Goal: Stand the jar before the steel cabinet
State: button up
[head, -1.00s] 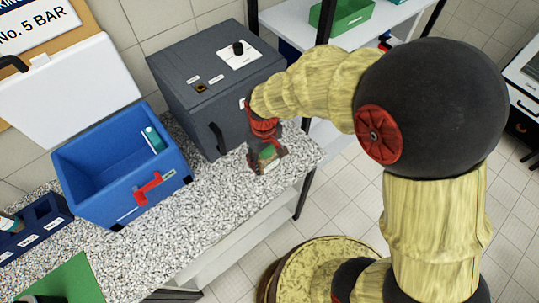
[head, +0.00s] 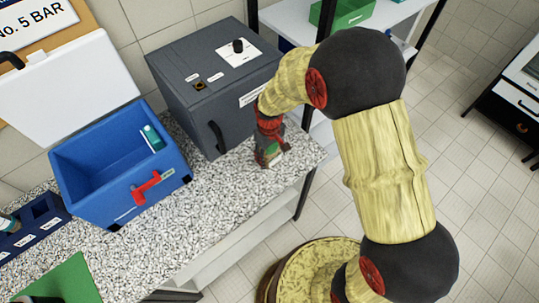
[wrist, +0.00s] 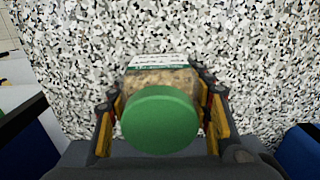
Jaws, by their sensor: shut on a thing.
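The jar (wrist: 160,118) has a green lid, a white label and light brown contents. My gripper (wrist: 160,110) is shut on it, with a finger on each side, as the wrist view shows. In the head view my gripper (head: 270,152) and the jar (head: 271,148) are at the right end of the speckled worktop, beside the front right part of the steel cabinet (head: 190,85). The cabinet is dark grey with a handle on its front. The jar looks close to the worktop; I cannot tell whether its base touches it.
An open blue cooler box (head: 105,185) with a red latch stands left of the cabinet. A dark blue rack (head: 35,222) and a green mat (head: 65,280) lie further left. The speckled worktop (head: 215,195) is clear before the cabinet. A shelf with a green bin (head: 345,12) stands behind.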

jog(key=o, duration=1.6)
jog(key=shift+c, duration=0.2)
notch_tip(320, 180, up, 13)
jog(key=shift+d+f+p, duration=0.1)
jog(key=shift+f+p, duration=0.05)
jog(key=shift+p, duration=0.5)
jog(key=s+d+r+m+t, duration=0.2)
jog(key=s+d+r, duration=0.35)
jog(key=r, duration=0.45)
jog(key=s+d+r+m+t, duration=0.25)
jog(key=s+d+r, duration=0.3)
jog(key=r, duration=0.45)
jog(key=s+d+r+m+t, duration=0.1)
jog(key=s+d+r+m, duration=0.1)
jog(key=s, duration=0.7)
jog(key=shift+d+r, duration=0.2)
jog(key=shift+d, duration=0.3)
